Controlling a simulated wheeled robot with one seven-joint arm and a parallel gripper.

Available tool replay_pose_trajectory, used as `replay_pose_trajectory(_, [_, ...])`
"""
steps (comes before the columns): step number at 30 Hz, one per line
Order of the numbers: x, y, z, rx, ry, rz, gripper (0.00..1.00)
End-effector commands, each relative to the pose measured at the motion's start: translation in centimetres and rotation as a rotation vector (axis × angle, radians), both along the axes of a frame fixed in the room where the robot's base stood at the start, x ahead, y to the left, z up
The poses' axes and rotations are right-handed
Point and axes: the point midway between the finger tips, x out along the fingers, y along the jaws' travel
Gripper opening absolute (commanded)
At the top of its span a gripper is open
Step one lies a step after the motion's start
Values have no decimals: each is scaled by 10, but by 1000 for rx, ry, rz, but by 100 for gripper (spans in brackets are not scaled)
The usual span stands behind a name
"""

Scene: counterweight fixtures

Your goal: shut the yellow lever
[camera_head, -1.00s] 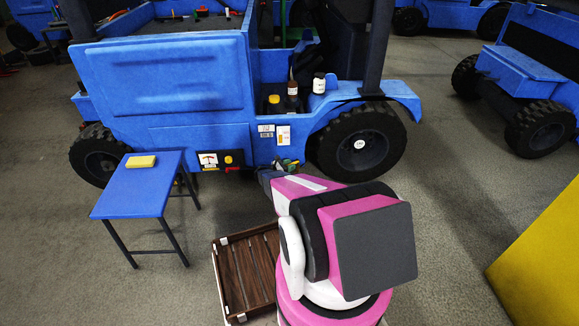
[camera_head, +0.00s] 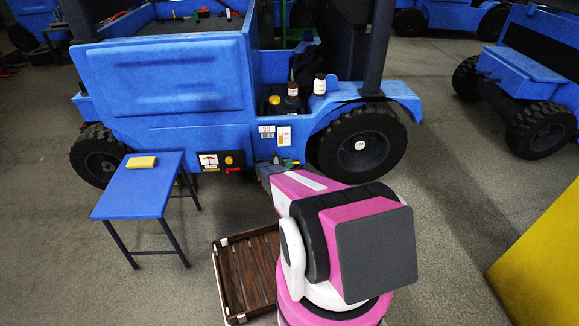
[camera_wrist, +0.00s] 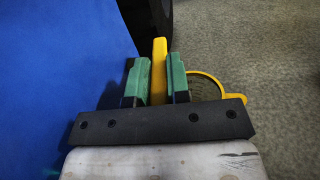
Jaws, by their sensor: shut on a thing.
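The yellow lever (camera_wrist: 159,48) stands between the green pads of my gripper (camera_wrist: 158,82) in the wrist view. The pads press on it from both sides, and its tip sticks out past them. In the head view my gripper (camera_head: 287,163) is at the low right part of the blue vehicle's side panel (camera_head: 205,130). There the lever is mostly hidden by my gripper and arm, so its angle is hard to tell. A thin yellow ring-shaped piece (camera_wrist: 238,83) shows to the right of the pads in the wrist view.
Left of my gripper are a gauge plate (camera_head: 208,161), a yellow knob (camera_head: 229,160) and a red handle (camera_head: 233,170). A black wheel (camera_head: 360,143) is close on the right. A blue table (camera_head: 130,200) with a yellow block (camera_head: 141,162) and a wooden crate (camera_head: 247,270) stand nearby.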

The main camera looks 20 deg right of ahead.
Motion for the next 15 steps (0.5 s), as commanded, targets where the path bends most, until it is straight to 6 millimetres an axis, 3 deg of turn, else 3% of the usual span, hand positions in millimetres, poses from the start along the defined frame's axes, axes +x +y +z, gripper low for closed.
replay_pose_trajectory(9, [1, 0, 0, 0, 1, -10, 0])
replay_pose_trajectory(10, [0, 0, 0, 0, 1, -10, 23])
replay_pose_trajectory(12, [0, 0, 0, 0, 1, -10, 43])
replay_pose_trajectory(15, [0, 0, 0, 0, 1, -10, 43])
